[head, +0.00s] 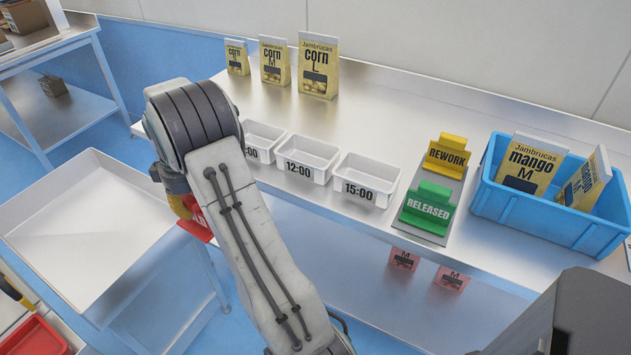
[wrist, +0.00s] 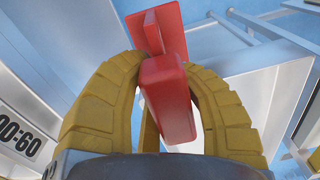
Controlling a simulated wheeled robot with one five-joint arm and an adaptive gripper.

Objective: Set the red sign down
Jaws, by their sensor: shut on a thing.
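My gripper shows in the wrist view (wrist: 165,105), its yellow fingers shut on the red sign (wrist: 165,90). The sign is held clear of any surface that I can see. In the head view the red sign (head: 198,230) shows only in part, with the rest hidden behind my arm. It is off the front edge of the steel table, between the table and the white tray at the left. The yellow REWORK sign (head: 447,155) and the green RELEASED sign (head: 428,208) stand on a grey plate (head: 412,226) at the right of the table.
White bins, two reading 12:00 (head: 307,159) and 15:00 (head: 367,180), line the table's (head: 385,110) front. Corn pouches (head: 319,70) stand behind. A blue crate (head: 545,222) holds mango pouches. A white tray (head: 85,225) at the left is empty.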

